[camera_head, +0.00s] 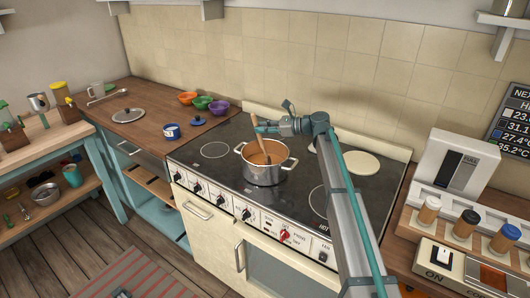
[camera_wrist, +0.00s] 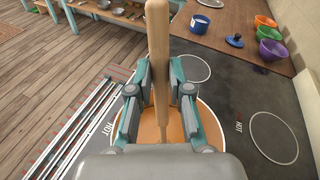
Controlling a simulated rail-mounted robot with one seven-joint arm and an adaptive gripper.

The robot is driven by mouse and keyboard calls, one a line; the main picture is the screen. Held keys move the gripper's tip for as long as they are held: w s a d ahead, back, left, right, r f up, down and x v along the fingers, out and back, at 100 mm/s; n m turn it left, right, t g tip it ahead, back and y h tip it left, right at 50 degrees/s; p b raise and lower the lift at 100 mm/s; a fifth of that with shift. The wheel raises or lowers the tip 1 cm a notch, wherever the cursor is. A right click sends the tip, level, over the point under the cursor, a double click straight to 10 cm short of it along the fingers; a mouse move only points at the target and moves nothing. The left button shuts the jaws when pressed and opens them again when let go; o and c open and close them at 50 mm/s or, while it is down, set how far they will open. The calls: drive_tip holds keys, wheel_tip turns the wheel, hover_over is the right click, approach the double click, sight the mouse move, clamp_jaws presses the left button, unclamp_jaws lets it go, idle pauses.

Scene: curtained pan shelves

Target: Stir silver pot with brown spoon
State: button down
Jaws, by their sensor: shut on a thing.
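The silver pot (camera_head: 264,172) stands on the black stove top and holds an orange-brown liquid. The brown wooden spoon (camera_head: 260,143) stands upright, slightly tilted, with its lower end in the pot. My gripper (camera_head: 256,127) is above the pot, at the spoon's upper part. In the wrist view my gripper (camera_wrist: 159,92) is shut on the spoon (camera_wrist: 158,40), one finger on each side of the handle. The orange contents of the pot (camera_wrist: 206,124) show below the fingers. The spoon's lower tip is hidden in the liquid.
My arm crosses the stove's right side. A pale round board (camera_head: 361,162) lies at the back right. Left of the stove, the wooden counter holds coloured bowls (camera_head: 203,102), a blue mug (camera_head: 171,131) and a lid (camera_head: 128,115). The stove's left burner (camera_head: 215,150) is free.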

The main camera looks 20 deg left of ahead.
drive_tip(key=shift+w+a+r, duration=0.1)
drive_tip(key=shift+w+a, duration=0.1)
drive_tip(key=shift+a, duration=0.5)
wheel_tip(320, 180, up, 12)
drive_tip(key=p, duration=0.5)
drive_tip(key=shift+r, duration=0.2)
drive_tip(key=shift+d, duration=0.15)
idle(0.7)
